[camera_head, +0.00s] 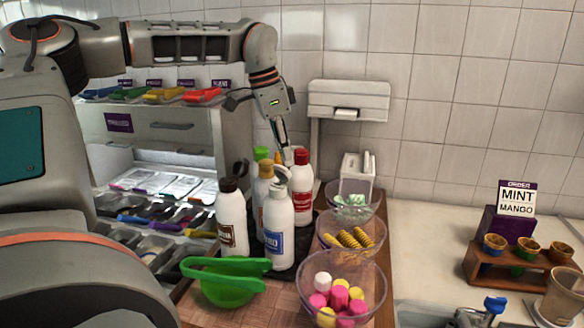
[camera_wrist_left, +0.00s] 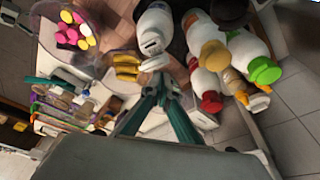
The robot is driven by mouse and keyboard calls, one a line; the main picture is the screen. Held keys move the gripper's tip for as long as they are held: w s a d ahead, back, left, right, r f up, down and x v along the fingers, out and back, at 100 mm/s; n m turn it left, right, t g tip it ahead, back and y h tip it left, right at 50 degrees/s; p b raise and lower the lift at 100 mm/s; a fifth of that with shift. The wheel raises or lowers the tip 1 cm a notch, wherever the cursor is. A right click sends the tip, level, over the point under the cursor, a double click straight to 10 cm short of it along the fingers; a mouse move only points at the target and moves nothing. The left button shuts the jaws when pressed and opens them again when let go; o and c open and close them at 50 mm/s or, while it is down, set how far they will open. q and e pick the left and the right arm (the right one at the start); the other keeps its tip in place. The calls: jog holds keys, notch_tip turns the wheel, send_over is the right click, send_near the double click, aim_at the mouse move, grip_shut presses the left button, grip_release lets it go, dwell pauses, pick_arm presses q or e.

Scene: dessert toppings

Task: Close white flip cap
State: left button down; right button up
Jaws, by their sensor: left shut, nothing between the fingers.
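A white bottle with a blue label (camera_head: 279,232) stands at the front of the bottle group. Its white flip cap (camera_head: 275,182) appears open, with the lid raised toward the back right. The bottle (camera_wrist_left: 152,30) and its white cap (camera_wrist_left: 155,63) also show in the left wrist view, just ahead of my fingers. My left gripper (camera_head: 285,156) points down just above and behind the cap. Its teal fingers (camera_wrist_left: 161,82) are shut and empty. I cannot tell whether the fingertips touch the lid. My right gripper is not clearly in view.
A brown-capped bottle (camera_head: 232,222) stands left, a red-capped bottle (camera_head: 302,185) behind right. Green (camera_wrist_left: 263,71) and tan (camera_wrist_left: 214,55) caps are close by. Clear bowls (camera_head: 381,268) line the right; a green strainer (camera_head: 228,288) lies in front. The right counter (camera_head: 425,235) has free room.

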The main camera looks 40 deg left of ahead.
pick_arm(q)
jog(key=shift+s+d+f+b, duration=0.15)
jog(key=shift+s+b, duration=0.3)
jog(key=shift+s, duration=0.4)
jog(key=shift+s+d+f+b, duration=0.1)
jog(key=shift+s+b, duration=0.25)
jog(key=shift+s, duration=0.75)
jog(key=shift+f+b, duration=0.35)
jog(key=shift+b, duration=0.05)
jog(key=w+d+p+v, duration=0.1)
jog(key=p+v, duration=0.2)
jog(key=v, duration=0.5)
jog(key=shift+w+r+p, duration=0.2)
jog(key=shift+w+p, duration=0.1)
jog(key=shift+p, duration=0.05)
